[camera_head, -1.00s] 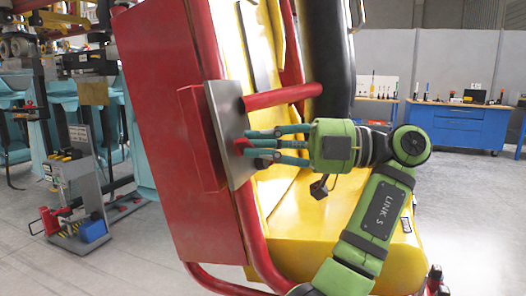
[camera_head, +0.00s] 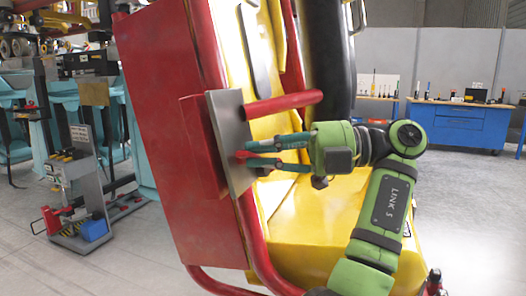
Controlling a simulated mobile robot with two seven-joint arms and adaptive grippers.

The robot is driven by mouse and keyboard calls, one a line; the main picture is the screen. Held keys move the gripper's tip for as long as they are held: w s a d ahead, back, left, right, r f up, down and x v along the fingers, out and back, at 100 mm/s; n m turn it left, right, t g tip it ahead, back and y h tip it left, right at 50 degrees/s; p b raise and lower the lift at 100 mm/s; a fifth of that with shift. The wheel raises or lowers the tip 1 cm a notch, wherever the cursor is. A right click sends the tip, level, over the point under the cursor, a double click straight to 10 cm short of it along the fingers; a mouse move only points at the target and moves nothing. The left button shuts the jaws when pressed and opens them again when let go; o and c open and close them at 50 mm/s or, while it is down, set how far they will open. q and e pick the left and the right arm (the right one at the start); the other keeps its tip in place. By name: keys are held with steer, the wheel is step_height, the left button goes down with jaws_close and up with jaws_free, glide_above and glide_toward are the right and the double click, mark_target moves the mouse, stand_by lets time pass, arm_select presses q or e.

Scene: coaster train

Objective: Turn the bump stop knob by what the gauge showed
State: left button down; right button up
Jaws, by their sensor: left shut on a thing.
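The bump stop knob (camera_head: 240,155) is small and red, on the face of a grey metal plate (camera_head: 230,125). The plate is fixed to a red box on the side of a red and yellow coaster seat. My left gripper (camera_head: 247,154) reaches the plate from the right, its teal fingers around the knob and shut on it. The fingers hide part of the knob, and I see no markings on it. No gauge can be made out. My right gripper is not in view.
A red bar (camera_head: 283,103) sticks out just above my left gripper. The yellow seat (camera_head: 330,215) lies below and behind it. A grey stand (camera_head: 83,190) is at the left. Blue workbenches (camera_head: 458,124) stand at the back right, with open floor in front.

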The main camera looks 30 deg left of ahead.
arm_select(q)
steer(key=c, duration=1.2)
jaws_free()
steer(key=shift+d+r, duration=0.15)
steer(key=shift+r, duration=0.05)
steer(key=shift+f, duration=0.1)
